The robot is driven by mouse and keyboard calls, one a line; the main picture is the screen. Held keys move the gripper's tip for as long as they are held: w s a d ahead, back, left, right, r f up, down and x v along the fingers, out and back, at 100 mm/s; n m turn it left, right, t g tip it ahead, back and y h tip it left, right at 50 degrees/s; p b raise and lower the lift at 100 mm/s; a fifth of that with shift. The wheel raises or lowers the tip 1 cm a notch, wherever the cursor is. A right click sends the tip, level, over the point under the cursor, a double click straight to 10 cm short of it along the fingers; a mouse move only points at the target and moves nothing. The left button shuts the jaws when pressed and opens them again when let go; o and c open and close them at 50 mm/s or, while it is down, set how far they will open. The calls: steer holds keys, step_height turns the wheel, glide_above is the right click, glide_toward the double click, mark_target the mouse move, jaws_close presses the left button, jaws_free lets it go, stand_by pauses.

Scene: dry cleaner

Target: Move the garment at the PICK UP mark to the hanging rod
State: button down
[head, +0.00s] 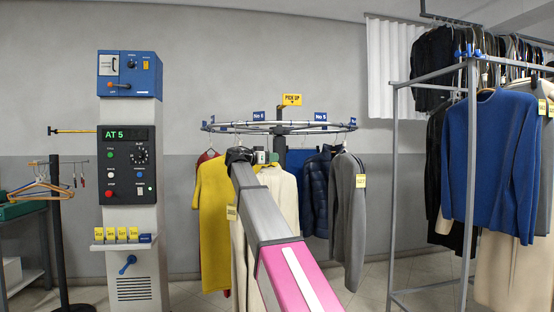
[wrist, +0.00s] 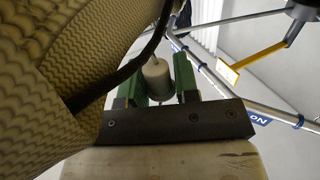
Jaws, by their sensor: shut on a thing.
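The yellow PICK UP sign (head: 291,99) stands above a round carousel rail (head: 330,127) in the head view. A cream garment (head: 284,195) hangs below it, partly hidden by my arm. My gripper (head: 266,157) is at the top of this garment, just under the rail. In the wrist view, its green fingers (wrist: 160,85) are shut on a white cylindrical piece (wrist: 156,76), which looks like a hanger grip. Ribbed beige cloth (wrist: 50,60) fills the upper left there. Whether the hanger is clear of the rail is hidden. I cannot tell which rod is the hanging rod.
A yellow garment (head: 212,210), a navy vest (head: 316,190) and a grey garment (head: 347,215) hang close by. A control column (head: 127,170) and a stand with hangers (head: 60,230) are at left. A grey metal rack (head: 473,150) with a blue sweater (head: 492,150) is at right.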

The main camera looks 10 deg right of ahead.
steer(key=shift+s+a, duration=3.45)
steer(key=shift+s, duration=0.15)
